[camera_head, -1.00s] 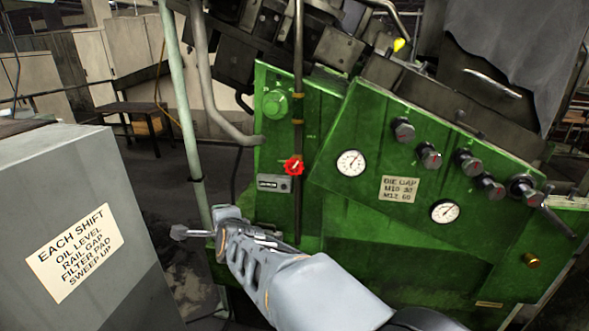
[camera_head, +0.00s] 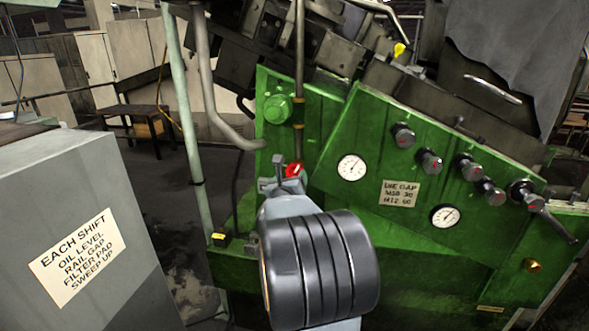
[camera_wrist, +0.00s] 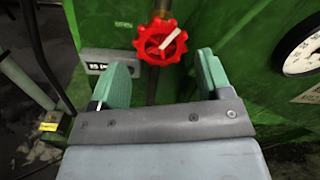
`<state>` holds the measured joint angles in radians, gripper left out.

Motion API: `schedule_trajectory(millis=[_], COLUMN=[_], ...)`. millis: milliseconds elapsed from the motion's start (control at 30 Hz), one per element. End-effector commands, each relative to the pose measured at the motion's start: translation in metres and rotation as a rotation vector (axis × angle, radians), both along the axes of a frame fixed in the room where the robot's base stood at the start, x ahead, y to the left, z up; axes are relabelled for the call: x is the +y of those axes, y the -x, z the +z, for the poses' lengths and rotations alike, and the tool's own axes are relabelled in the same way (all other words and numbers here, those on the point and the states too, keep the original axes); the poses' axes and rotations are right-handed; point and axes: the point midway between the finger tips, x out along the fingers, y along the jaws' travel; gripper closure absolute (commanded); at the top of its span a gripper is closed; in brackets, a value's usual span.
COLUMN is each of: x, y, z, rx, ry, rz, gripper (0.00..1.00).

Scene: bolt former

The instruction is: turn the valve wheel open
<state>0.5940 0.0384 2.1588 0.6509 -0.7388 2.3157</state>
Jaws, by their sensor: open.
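The red valve wheel (camera_wrist: 160,42) sits on a vertical pipe in front of the green machine panel. A pale bar or mark crosses its hub. In the head view only part of the red wheel (camera_head: 293,170) shows above my gripper (camera_head: 280,180); my arm hides the rest. In the wrist view my gripper (camera_wrist: 165,80) is open, with its two green fingers apart and nothing between them. The wheel is beyond the fingertips, roughly centred between them, and appears apart from them.
A small label plate (camera_wrist: 110,68) is left of the wheel. A pressure gauge (camera_head: 352,167) and several knobs are on the green panel to the right. A grey cabinet (camera_head: 80,220) stands at left, and an upright pale pipe (camera_head: 182,110) rises between it and the machine.

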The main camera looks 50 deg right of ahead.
Motion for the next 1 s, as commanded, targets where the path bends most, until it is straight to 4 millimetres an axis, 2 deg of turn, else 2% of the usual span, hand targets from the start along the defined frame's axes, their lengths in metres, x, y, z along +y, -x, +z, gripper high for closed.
schedule_trajectory(millis=[100,333,533,833,1000], x=[-0.018,-0.041,-0.048,-0.049,-0.049], y=[-0.011,-0.025,-0.030,-0.031,-0.031], z=[0.001,0.001,0.000,0.000,0.000], rx=[0.002,0.001,0.002,0.001,0.001], ry=[-0.001,0.000,-0.001,0.000,0.000], rz=[-0.002,0.000,0.002,0.002,0.001], gripper=[0.29,0.29,0.29,0.29,0.45])
